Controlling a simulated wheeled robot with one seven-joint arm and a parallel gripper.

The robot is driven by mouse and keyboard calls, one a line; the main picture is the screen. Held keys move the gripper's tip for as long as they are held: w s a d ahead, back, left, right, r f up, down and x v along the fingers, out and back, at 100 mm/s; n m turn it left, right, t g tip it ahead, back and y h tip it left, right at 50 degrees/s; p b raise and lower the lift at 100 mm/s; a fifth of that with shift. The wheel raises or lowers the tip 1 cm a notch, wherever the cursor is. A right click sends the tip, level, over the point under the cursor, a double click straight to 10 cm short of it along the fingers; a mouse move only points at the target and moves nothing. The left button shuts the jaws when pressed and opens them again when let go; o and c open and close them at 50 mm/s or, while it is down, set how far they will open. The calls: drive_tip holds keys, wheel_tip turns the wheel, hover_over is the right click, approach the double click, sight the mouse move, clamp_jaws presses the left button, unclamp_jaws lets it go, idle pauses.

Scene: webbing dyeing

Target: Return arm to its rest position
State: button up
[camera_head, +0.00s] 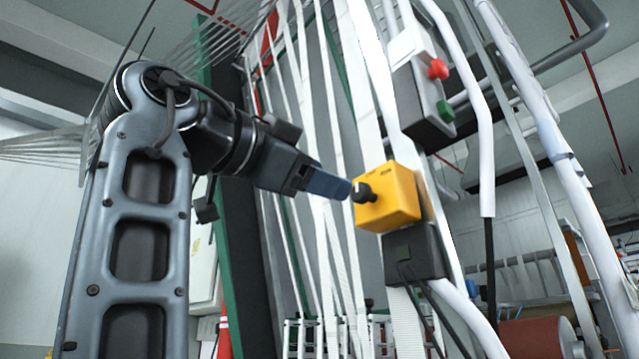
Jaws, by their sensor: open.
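My arm rises at the left and bends toward the right. My gripper (328,184) has blue fingers, and its tips are very close to the black rotary knob (364,193) on the yellow switch box (392,197). I cannot tell whether the fingertips touch the knob. Seen from the side, the two fingers overlap, but the gripper is open.
A control box with a red button (437,69) and a green button (445,110) is mounted above the yellow box. White webbing straps (330,120) hang behind my gripper. White pipes (484,110) run at the right. A reddish roll (538,338) lies low at the right.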

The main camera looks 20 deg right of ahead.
drive_tip(key=w+a+f+n+t+y, duration=0.15)
drive_tip(key=w+f+n+t, duration=0.4)
drive_tip(key=f, duration=0.85)
drive_tip(key=w+f+n+t+y, duration=0.3)
drive_tip(key=w+f+n, duration=0.45)
drive_tip(key=f, duration=0.55)
drive_tip(key=s+d+f+n+t+y, duration=0.15)
drive_tip(key=f+n+y, duration=0.25)
drive_tip(key=f, duration=0.8)
drive_tip(key=s+d+f+n+y, duration=0.1)
drive_tip(key=s+f+n+y, duration=0.25)
drive_tip(key=f, duration=0.95)
drive_tip(key=s+d+f+n+g+y, duration=0.1)
drive_tip(key=s+d+f+n+y, duration=0.15)
drive_tip(key=s+f, duration=0.75)
drive_tip(key=s+d+f+n+g+y, duration=0.1)
drive_tip(key=s+f+n+y, duration=0.15)
drive_tip(key=s+f, duration=0.7)
drive_tip(key=s+d+r+m, duration=0.1)
drive_tip(key=s+r, duration=0.2)
drive_tip(key=s, duration=0.9)
drive_tip(key=s+d+r+m+g, duration=0.1)
drive_tip(key=s+r+m, duration=0.1)
drive_tip(key=s, duration=1.1)
drive_tip(key=shift+s+d+r+y, duration=0.3)
drive_tip(key=shift+d+r, duration=0.1)
drive_tip(key=shift+r, duration=0.45)
